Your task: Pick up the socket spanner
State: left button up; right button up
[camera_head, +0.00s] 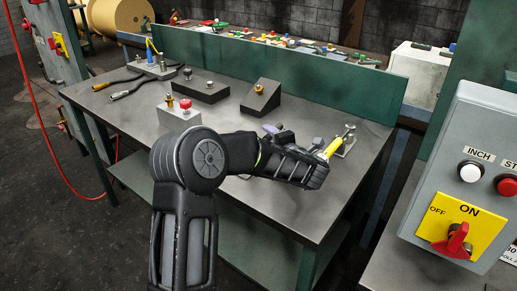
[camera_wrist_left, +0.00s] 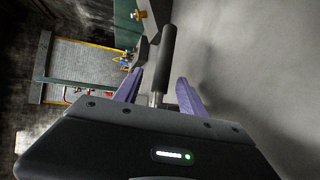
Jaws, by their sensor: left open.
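My left gripper (camera_head: 277,132) is over the right half of the steel bench, and its purple fingers also show in the left wrist view (camera_wrist_left: 158,84). The fingers are apart. Between and beyond them in the left wrist view is a tool with a black handle (camera_wrist_left: 168,55) and a short metal shaft, which looks like the socket spanner. I cannot tell whether the fingers touch it. In the head view my gripper and forearm hide most of that spot. A yellow-handled tool (camera_head: 333,147) shows just right of my gripper. My right gripper is not in view.
On the bench (camera_head: 215,117) stand a wedge block (camera_head: 261,96), a dark flat block (camera_head: 201,91), and a grey block with a red knob (camera_head: 179,118). A green back panel (camera_head: 290,68) closes the rear. A control box (camera_head: 470,180) stands at right.

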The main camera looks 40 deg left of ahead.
pick_arm(q)
jog(key=x, duration=0.5)
jog(key=shift+d+f+p, duration=0.1)
jog(key=shift+p, duration=0.25)
jog(key=shift+c, duration=0.2)
grip_shut()
dwell(1.2)
